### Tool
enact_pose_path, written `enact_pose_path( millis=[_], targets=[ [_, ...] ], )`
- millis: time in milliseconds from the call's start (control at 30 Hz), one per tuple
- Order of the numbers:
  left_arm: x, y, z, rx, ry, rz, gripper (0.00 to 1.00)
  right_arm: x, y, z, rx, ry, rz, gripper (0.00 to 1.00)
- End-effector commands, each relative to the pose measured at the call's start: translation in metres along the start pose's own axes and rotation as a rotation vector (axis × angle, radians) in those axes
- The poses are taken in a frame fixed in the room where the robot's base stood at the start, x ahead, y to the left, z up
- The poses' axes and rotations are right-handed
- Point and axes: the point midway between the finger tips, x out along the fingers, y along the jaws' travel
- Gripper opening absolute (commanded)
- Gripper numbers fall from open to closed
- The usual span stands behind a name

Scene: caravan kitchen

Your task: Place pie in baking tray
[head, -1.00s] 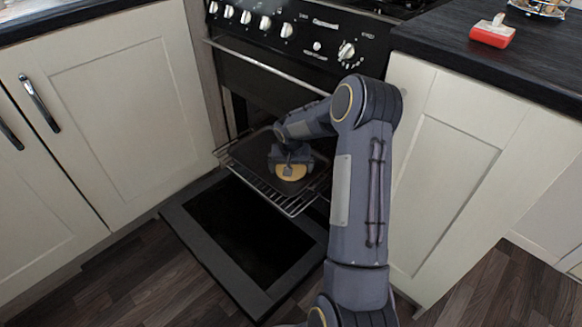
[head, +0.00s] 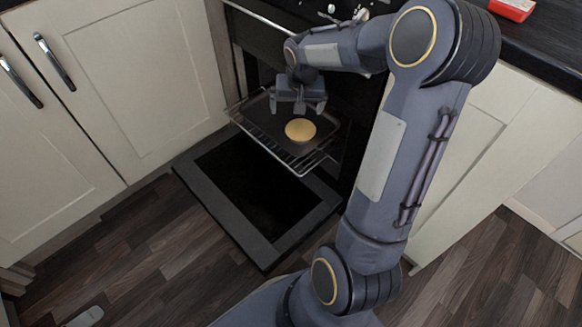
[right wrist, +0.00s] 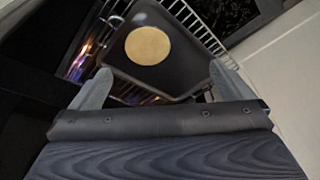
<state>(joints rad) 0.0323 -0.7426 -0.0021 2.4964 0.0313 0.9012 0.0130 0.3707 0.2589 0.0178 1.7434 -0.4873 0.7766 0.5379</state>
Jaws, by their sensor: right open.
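The round yellow pie (head: 300,130) lies flat in the dark baking tray (head: 262,118), which sits on the pulled-out oven rack. In the right wrist view the pie (right wrist: 148,45) rests inside the tray (right wrist: 190,62), towards its upper left part. My right gripper (head: 298,110) is open and empty above the tray, apart from the pie. Its two fingers (right wrist: 155,88) are spread wide in the right wrist view, with the pie beyond them. My left gripper is not in view.
The wire oven rack (head: 300,167) sticks out of the oven above the lowered oven door (head: 255,195). Cream cupboards (head: 125,80) stand on both sides. A glow shows inside the oven beside the rack (right wrist: 85,55).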

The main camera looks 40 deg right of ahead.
Motion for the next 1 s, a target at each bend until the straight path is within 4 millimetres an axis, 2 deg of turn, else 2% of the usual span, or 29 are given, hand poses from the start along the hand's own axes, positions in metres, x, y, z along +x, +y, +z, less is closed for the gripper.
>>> enact_pose_path(
  millis=[33,167,200,333,400,500,600,700,1000],
  targets=[
    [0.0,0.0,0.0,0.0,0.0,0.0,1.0,-0.03,-0.007,0.019,-0.031,0.012,-0.041,1.0],
    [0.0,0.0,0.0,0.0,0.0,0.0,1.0,-0.085,-0.02,0.081,-0.125,0.018,-0.151,1.0],
    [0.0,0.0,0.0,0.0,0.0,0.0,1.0,-0.099,-0.023,0.102,-0.157,0.021,-0.189,1.0],
    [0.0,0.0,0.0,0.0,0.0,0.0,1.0,-0.131,-0.03,0.174,-0.262,0.033,-0.316,1.0],
    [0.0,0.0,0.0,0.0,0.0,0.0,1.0,-0.14,-0.032,0.208,-0.313,0.04,-0.377,1.0],
    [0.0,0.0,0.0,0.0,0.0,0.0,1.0,-0.144,-0.034,0.244,-0.37,0.048,-0.445,1.0],
    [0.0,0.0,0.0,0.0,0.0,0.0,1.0,-0.145,-0.036,0.266,-0.404,0.052,-0.487,1.0],
    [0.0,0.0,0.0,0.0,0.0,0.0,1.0,-0.145,-0.036,0.275,-0.42,0.055,-0.505,1.0],
    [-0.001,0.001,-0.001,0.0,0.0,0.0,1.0,-0.146,-0.036,0.275,-0.42,0.054,-0.506,1.0]
  ],
)
